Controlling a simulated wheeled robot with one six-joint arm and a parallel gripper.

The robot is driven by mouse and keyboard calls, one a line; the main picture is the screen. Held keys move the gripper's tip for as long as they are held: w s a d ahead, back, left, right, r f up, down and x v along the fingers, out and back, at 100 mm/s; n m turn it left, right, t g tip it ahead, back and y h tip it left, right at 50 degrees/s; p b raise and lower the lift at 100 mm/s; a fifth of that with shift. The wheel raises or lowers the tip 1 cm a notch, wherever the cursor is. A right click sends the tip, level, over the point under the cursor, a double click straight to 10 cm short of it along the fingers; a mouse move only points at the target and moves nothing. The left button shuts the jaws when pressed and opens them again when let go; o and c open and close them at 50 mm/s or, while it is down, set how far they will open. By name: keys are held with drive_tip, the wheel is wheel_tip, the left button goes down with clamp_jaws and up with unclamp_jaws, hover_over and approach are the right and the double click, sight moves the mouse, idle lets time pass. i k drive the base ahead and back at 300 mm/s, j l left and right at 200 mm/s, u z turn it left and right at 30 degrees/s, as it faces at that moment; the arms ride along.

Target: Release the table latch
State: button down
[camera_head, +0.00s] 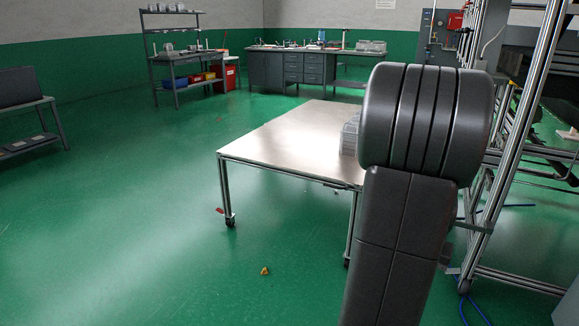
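A metal-topped table (265,145) on castered legs stands at the middle right. A small red lever-like part (219,211) sticks out beside the caster of its near left leg. A small dark part (345,187) shows under the table's front edge, close to my arm. I cannot tell which of these, if either, is the latch. My large dark arm covers the table's right side and hides what is behind it. My gripper is not visible. Stacked silvery trays (350,136) on the tabletop are partly hidden by my arm.
A metal frame (525,120) rises close on the right, with blue cable on the floor. Workbenches (290,68) stand along the back wall. The floor left of the table is clear.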

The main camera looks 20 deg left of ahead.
sight(346, 187)
drive_tip(key=i+j, duration=0.35)
drive_tip(key=i, duration=0.15)
drive_tip(key=i+j+u, duration=0.1)
drive_tip(key=i+j, duration=0.2)
drive_tip(key=i, duration=0.2)
drive_tip(key=i+j, duration=0.3)
drive_tip(key=i, duration=0.2)
drive_tip(key=i+j+u, duration=0.1)
drive_tip(key=i+j, duration=0.2)
drive_tip(key=i, duration=0.2)
